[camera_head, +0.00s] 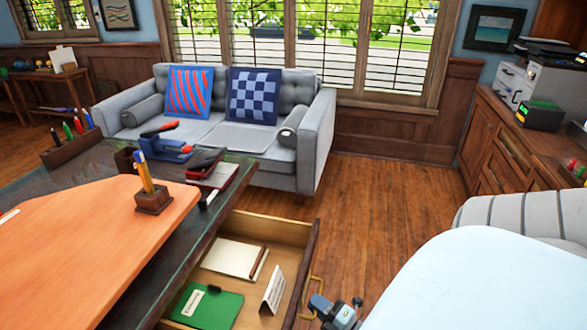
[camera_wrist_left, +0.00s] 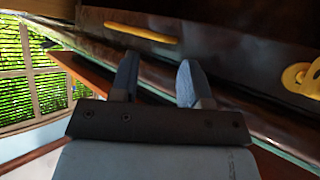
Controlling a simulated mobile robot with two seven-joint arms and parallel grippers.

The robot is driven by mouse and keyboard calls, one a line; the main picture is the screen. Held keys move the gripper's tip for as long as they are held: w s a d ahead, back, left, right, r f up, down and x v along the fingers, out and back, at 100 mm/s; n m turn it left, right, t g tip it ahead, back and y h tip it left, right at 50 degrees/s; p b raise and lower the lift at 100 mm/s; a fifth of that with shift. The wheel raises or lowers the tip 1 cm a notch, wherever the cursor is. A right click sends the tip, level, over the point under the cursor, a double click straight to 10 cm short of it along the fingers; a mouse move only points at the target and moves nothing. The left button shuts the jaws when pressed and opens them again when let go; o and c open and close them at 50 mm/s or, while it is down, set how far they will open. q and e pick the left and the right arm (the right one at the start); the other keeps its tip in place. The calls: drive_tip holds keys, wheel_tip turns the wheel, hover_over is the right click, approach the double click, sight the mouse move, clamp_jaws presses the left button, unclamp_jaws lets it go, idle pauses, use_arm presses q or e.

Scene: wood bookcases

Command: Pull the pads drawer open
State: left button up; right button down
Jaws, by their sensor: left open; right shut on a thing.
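The pads drawer (camera_head: 312,240) is pulled out from under the desk in the head view. Inside lie a cream notepad (camera_head: 230,258), a green pad (camera_head: 208,307) and a standing white card (camera_head: 273,290) with text too small to read. A brass handle (camera_head: 314,286) is on its front. My right gripper (camera_head: 334,306) is at the lower end of this handle and shut on it; its fingers are partly hidden. My left gripper (camera_wrist_left: 156,82) shows only in the left wrist view, open and empty, near a dark front with a yellow handle (camera_wrist_left: 140,32).
The desk top (camera_head: 100,165) holds an orange board, a pencil holder (camera_head: 153,200), a blue stapler-like tool and a pen tray (camera_head: 72,146). A grey sofa (camera_head: 315,125) stands behind. A striped seat (camera_head: 520,212) is at right. Wooden floor (camera_head: 375,205) right of the drawer is clear.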

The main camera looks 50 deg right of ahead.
use_arm(q)
drive_tip(key=shift+f, duration=0.2)
use_arm(e)
drive_tip(key=shift+s+d, duration=0.25)
drive_tip(key=shift+s, duration=0.35)
drive_tip(key=shift+s+d, duration=0.3)
drive_tip(key=shift+s, duration=0.3)
drive_tip(key=shift+s+d, duration=0.25)
drive_tip(key=shift+s, duration=0.35)
use_arm(q)
drive_tip(key=shift+r, duration=0.1)
use_arm(e)
drive_tip(key=c, duration=1.2)
unclamp_jaws()
use_arm(q)
drive_tip(key=shift+r, duration=0.2)
drive_tip(key=shift+f+p, duration=0.1)
drive_tip(key=shift+p, duration=0.25)
use_arm(e)
drive_tip(key=s, duration=0.4)
drive_tip(key=s+f, duration=0.1)
drive_tip(key=s, duration=0.4)
drive_tip(key=s+f, duration=0.1)
drive_tip(key=s, duration=0.3)
drive_tip(key=shift+s+f, duration=0.15)
drive_tip(key=shift+s, duration=0.15)
